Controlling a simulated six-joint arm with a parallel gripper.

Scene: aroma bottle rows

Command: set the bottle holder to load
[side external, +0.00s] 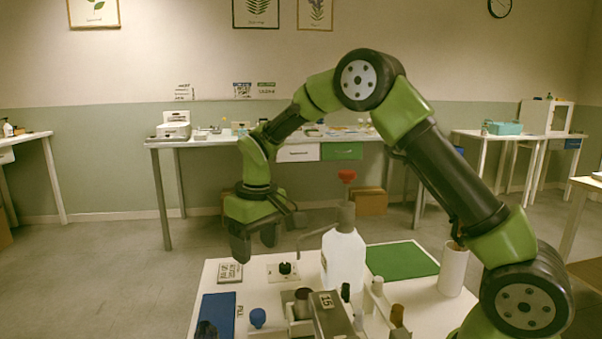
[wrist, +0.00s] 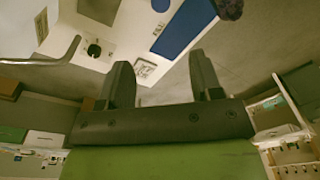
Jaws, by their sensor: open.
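A small black knob (side external: 285,268) stands on a pale plate at the back of the white worktable; it also shows in the wrist view (wrist: 93,50). A metal fixture (side external: 302,304) with a cup-like part and a block marked 15 is in front of it; I cannot tell for sure whether this is the bottle holder. The knob's setting is too small to read. My gripper (side external: 255,244) is open and empty, pointing down above the table's back left edge, left of and higher than the knob. Its two fingers also show apart in the wrist view (wrist: 161,66).
A white jug (side external: 343,262) with a red-topped pump and side spout stands right of the knob. A printed plate (side external: 230,272) lies left of it. A blue mat (side external: 216,312), green mat (side external: 402,260), white cylinder (side external: 453,270) and small bottles crowd the table.

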